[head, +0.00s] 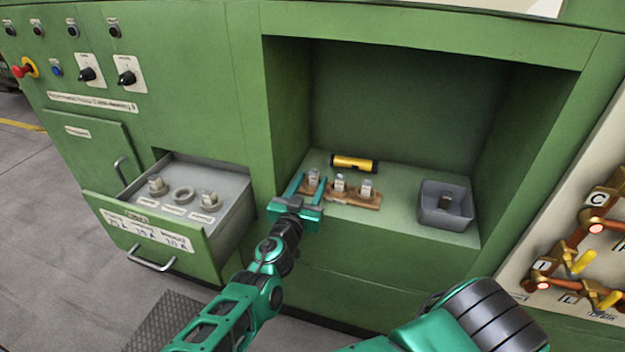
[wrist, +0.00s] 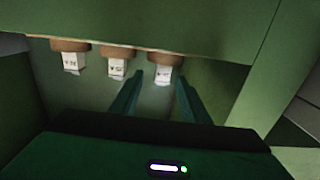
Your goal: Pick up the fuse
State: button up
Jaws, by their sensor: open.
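Three small white fuses stand in a row on a brown block (head: 353,198) inside the green recess. The left one (head: 314,176) shows between the fingertips of my gripper (head: 311,180); the middle one (head: 339,183) and right one (head: 367,188) stand to the right. In the wrist view the row appears upside down, and the rightmost fuse (wrist: 163,75) lies between the open fingertips (wrist: 160,78). The other two (wrist: 116,68) are to the left there. My gripper is open and empty. I cannot tell whether a finger touches the fuse.
A yellow and black cylinder (head: 354,163) lies behind the block. A grey bin (head: 428,213) with a small dark item stands at the right. An open drawer (head: 236,213) at left holds two more fuse-like pieces and a ring. The recess walls (head: 284,110) bound the space.

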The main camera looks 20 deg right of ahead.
jog(key=x, duration=0.8)
jog(key=shift+w+a+f, duration=0.1)
jog(key=shift+w+f, duration=0.1)
jog(key=shift+w, duration=0.05)
grip_shut()
